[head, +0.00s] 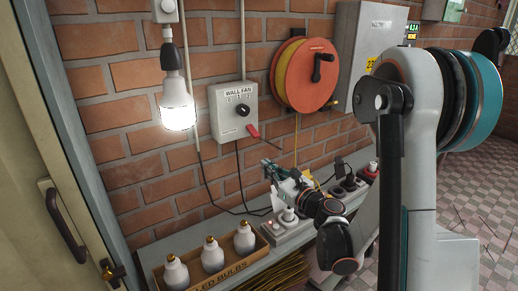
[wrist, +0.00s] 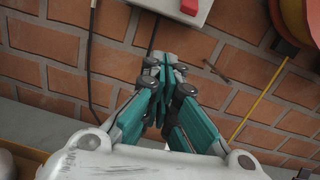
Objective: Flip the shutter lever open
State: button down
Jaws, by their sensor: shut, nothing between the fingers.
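A grey control box (head: 233,112) labelled "WALL FAN" is on the brick wall, with a black knob (head: 243,109) on its face. A red lever (head: 252,131) sits at its lower right corner; I take this as the shutter lever. In the wrist view a red piece (wrist: 190,6) shows at the top edge, on the box's lower edge. My gripper (head: 268,166) is below the box and apart from the lever. In the wrist view its teal-padded fingers (wrist: 160,62) are together and empty, pointing up toward the wall below the box.
A thin rod (wrist: 217,72) sticks out near the wall, right of my fingers. An orange cable reel (head: 304,75) hangs to the right. A lit bulb (head: 177,105) hangs left. Below are a shelf with a box of bulbs (head: 212,255) and a power strip (head: 291,230).

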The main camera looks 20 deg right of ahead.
aim_at(252, 131)
jog(key=shift+d+f+m+t, duration=0.3)
jog(key=shift+d+f+m, duration=0.05)
jog(key=shift+d+m, duration=0.5)
jog(key=shift+w+a, duration=0.1)
jog(key=f+b+x, duration=0.1)
jog(key=b+x, duration=0.1)
jog(key=x, duration=0.7)
jog(key=r, duration=0.3)
jog(key=r+b, duration=0.1)
jog(key=shift+s+d+r, duration=0.25)
jog(key=shift+s+r, duration=0.05)
jog(key=shift+s, duration=0.1)
